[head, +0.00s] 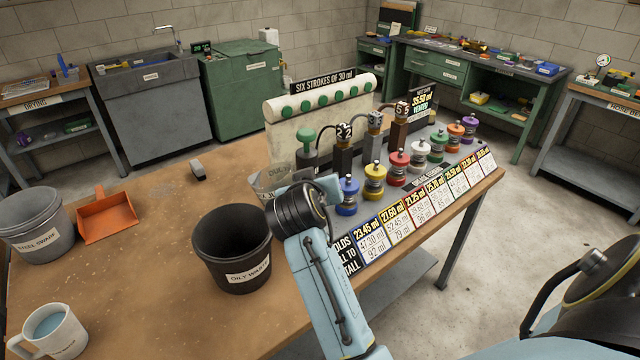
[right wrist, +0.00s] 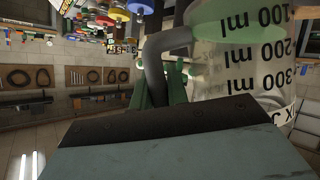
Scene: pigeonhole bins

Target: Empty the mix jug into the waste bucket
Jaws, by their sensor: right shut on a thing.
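The clear mix jug (head: 268,181) is largely hidden behind my right wrist in the head view, just beyond and right of the oily waste bucket. In the right wrist view the jug (right wrist: 240,75) shows ml marks and green liquid low in it; that view is upside down, and the jug looks roughly upright. My right gripper (right wrist: 165,85) is shut on the jug's handle (right wrist: 165,42). The black waste bucket (head: 235,272), labelled oily waste, stands on the bench; its inside looks dark. My left gripper is not in view.
A dispenser rack (head: 425,200) with coloured knobs and price-like cards fills the bench's right side. A steel swarf bucket (head: 38,238), an orange dustpan (head: 107,218), a mug (head: 50,335) and a small grey object (head: 198,170) stand left.

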